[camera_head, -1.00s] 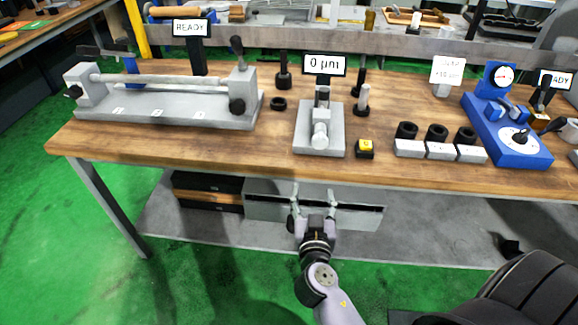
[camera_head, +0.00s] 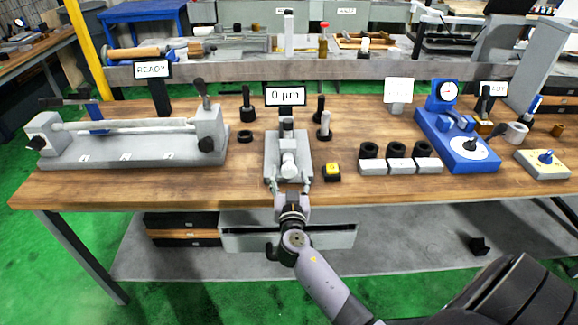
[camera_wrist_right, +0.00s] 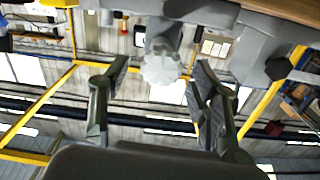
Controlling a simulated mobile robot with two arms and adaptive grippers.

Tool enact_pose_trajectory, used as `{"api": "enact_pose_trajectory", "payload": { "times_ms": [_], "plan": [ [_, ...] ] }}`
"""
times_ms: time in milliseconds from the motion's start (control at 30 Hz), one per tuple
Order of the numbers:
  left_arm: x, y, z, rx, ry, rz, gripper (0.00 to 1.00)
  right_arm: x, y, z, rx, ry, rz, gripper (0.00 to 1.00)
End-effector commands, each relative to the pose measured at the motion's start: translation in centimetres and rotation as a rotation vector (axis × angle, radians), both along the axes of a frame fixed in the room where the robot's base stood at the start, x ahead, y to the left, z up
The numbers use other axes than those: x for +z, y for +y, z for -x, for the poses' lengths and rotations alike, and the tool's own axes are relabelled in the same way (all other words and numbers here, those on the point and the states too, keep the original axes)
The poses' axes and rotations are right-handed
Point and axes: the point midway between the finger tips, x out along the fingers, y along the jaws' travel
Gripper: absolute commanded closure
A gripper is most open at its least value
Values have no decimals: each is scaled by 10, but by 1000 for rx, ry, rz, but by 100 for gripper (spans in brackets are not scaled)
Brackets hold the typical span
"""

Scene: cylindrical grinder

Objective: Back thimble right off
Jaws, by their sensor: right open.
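The grey micrometer stand (camera_head: 301,150) is on the front middle of the wooden bench, below a display reading 0 µm (camera_head: 285,96). Its pale thimble (camera_head: 289,166) faces the bench's front edge. My right gripper (camera_head: 290,186) is in front of it, at the edge, fingers pointing at the stand. In the right wrist view the thimble (camera_wrist_right: 160,66) appears as a pale ridged knob between the two spread fingers of the open gripper (camera_wrist_right: 159,76). A gap shows on each side; I see no contact. My left gripper is in neither view.
Further right are grey blocks with black rings (camera_head: 400,165) and a blue dial gauge (camera_head: 460,145). A long grey bench fixture (camera_head: 130,145) stands left.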

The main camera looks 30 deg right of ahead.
Motion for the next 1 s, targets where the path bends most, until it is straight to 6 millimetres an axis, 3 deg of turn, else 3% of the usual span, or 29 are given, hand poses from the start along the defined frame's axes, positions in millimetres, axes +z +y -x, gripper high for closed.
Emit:
{"api": "enact_pose_trajectory", "payload": {
  "times_ms": [200,567,1000],
  "plan": [
    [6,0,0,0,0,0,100,1,-13,-22,1,0,1,44],
    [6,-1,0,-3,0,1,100,0,-16,-26,1,0,0,44],
    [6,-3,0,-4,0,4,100,-1,-16,-26,1,1,0,73]
  ]
}}
